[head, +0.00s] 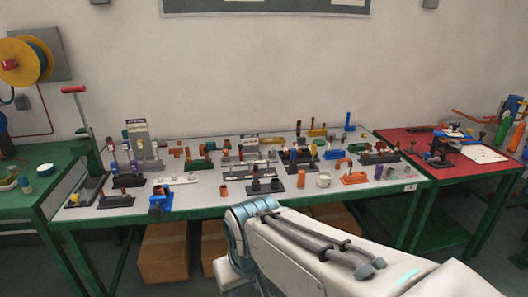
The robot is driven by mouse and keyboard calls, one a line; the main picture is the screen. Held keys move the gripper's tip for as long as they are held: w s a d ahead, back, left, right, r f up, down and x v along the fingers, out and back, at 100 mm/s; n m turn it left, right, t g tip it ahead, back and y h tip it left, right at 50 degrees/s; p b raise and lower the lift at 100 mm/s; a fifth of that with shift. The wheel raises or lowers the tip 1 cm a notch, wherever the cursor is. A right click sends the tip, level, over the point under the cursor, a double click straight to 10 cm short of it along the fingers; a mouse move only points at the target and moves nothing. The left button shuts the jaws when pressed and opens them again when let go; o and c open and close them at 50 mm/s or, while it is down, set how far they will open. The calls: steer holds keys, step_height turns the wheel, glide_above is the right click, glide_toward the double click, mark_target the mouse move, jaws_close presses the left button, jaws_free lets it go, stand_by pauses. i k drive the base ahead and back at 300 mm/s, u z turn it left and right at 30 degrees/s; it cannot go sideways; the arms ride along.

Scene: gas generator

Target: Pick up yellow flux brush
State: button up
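I cannot single out the yellow flux brush for sure among the many small items on the grey-topped table (300,199). A yellow piece (317,131) lies near the back of this table, right of its middle. My arm reaches in from the lower right, in front of the table. My gripper is not in view.
The tabletop is crowded with fittings, stands and holders. A tall red-handled tool (79,106) rises at the left. A red-topped table (405,139) adjoins at the right, a green one (40,172) at the left. Cardboard boxes (164,252) stand underneath. A wall closes the back.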

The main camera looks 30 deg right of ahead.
mark_target(314, 147)
steer(key=u, duration=0.05)
steer(key=k, duration=0.3)
steer(key=z, duration=1.1)
steer(key=i, duration=1.55)
